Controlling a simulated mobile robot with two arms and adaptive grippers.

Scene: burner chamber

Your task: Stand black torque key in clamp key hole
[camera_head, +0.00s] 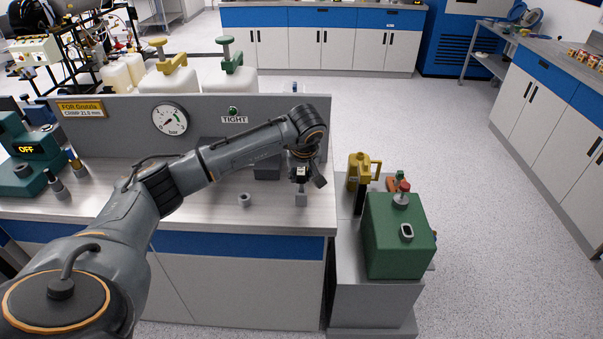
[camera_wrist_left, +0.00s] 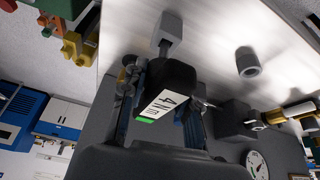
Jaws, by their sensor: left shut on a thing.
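The black torque key (camera_wrist_left: 178,82) is gripped between the fingers of my left gripper (camera_wrist_left: 165,108) in the wrist view. It has a white label reading "4" with partly readable letters, and a green edge. A grey block (camera_wrist_left: 170,28) is at the key's far end; it also shows below the gripper (camera_head: 303,178) in the head view (camera_head: 301,198). I cannot tell whether the block is part of the key or a separate holder, or whether they touch. Which part is the clamp key hole is unclear.
A dark grey box (camera_head: 267,165) stands behind, against the panel with the gauge (camera_head: 170,118). Right of the bench are a yellow tool (camera_head: 358,170) and a green canister (camera_head: 395,245).

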